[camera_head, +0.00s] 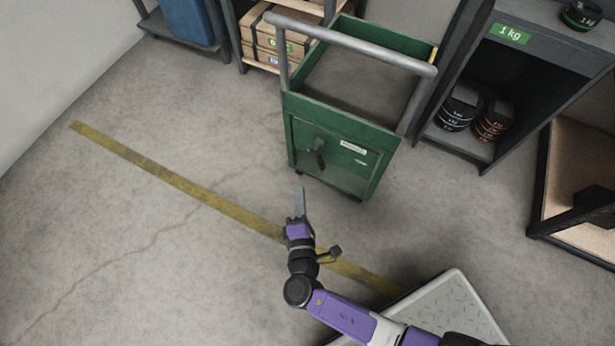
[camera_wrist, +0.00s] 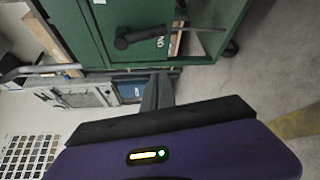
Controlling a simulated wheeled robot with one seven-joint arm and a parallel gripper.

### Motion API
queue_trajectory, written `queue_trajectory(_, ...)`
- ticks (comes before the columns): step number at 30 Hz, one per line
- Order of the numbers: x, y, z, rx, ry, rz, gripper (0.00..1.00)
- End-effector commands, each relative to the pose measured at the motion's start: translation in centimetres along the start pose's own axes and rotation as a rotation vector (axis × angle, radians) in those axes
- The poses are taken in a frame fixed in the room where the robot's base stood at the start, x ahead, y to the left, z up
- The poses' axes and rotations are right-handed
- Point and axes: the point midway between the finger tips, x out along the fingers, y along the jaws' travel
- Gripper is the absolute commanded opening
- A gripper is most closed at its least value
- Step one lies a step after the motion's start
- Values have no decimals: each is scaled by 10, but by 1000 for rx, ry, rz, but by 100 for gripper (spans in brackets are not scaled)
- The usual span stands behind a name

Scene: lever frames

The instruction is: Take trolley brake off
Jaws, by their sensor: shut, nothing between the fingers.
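The green trolley (camera_head: 345,125) stands on the floor at upper middle of the head view, with a grey push handle above it. A short black lever (camera_head: 318,150) sits on its near panel, left of a white label. The lever also shows near the top of the wrist view (camera_wrist: 135,38), on the green panel (camera_wrist: 95,50). My gripper (camera_head: 300,192) is shut and empty, in front of the trolley and just below the lever in the head view. In the wrist view the closed fingers (camera_wrist: 158,90) point toward the panel, apart from the lever. The lever's catch cannot be read.
A dark shelf unit (camera_head: 485,165) with weights stands close at the trolley's right. A rack with wooden boxes (camera_head: 262,45) is behind its left. A yellow floor line (camera_head: 180,180) crosses the floor. The floor to the left is clear.

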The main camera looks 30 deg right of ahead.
Motion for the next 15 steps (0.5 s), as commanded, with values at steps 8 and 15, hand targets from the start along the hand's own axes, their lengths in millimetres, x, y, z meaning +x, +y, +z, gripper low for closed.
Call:
queue_trajectory(8,45,-2,0,2,-3,2,0)
queue_trajectory(15,88,-2,-1,1,-2,2,0)
